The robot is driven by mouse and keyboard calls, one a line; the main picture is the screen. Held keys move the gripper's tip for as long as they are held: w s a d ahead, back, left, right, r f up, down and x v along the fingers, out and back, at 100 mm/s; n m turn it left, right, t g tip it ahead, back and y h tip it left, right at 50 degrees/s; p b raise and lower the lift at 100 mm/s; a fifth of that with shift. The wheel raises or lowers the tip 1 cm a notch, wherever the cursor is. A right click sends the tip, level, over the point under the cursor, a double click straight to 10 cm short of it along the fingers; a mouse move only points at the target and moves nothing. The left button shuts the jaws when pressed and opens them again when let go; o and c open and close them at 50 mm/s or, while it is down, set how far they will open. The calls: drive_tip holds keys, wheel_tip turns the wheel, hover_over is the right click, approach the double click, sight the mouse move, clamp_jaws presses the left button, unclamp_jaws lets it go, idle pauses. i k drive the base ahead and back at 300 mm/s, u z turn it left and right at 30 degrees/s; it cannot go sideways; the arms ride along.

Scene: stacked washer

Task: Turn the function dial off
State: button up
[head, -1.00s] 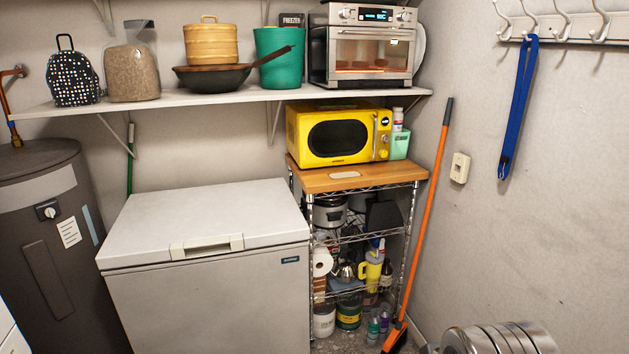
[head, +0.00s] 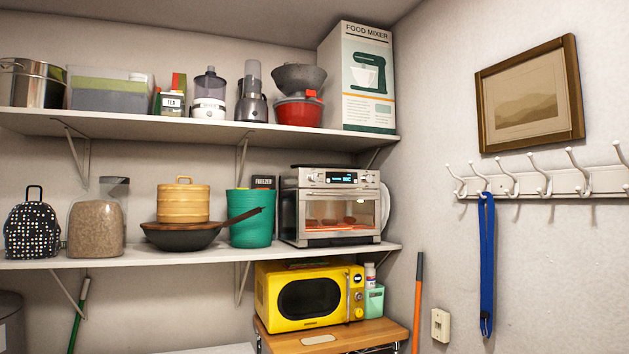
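A silver toaster oven (head: 335,236) stands on the right end of the lower shelf in the head view. Its top strip carries a lit display (head: 342,177) with small knobs beside it. Its window glows, and orange-brown items show inside. A yellow microwave (head: 262,292) below it has a knob (head: 357,280) at the top and another at the bottom of its right-hand panel. The pointer settings of these dials are too small to read, and I cannot tell which one is the function dial. My gripper is not in view.
The lower shelf (head: 130,257) also holds a teal bin (head: 253,231), a wok (head: 180,237) and a basket (head: 183,203). The upper shelf (head: 180,128) is full of kitchen goods. An orange-handled pole (head: 417,300) leans in the corner. Hooks (head: 545,188) hold a blue strap (head: 487,265).

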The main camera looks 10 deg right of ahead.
sight(313, 177)
drive_tip(key=k, duration=0.65)
drive_tip(key=z, duration=0.35)
drive_tip(key=i, duration=1.9)
drive_tip(key=u, duration=0.4)
drive_tip(key=i, duration=0.65)
drive_tip(key=u, duration=0.7)
drive_tip(key=i, duration=0.4)
drive_tip(key=u, duration=0.2)
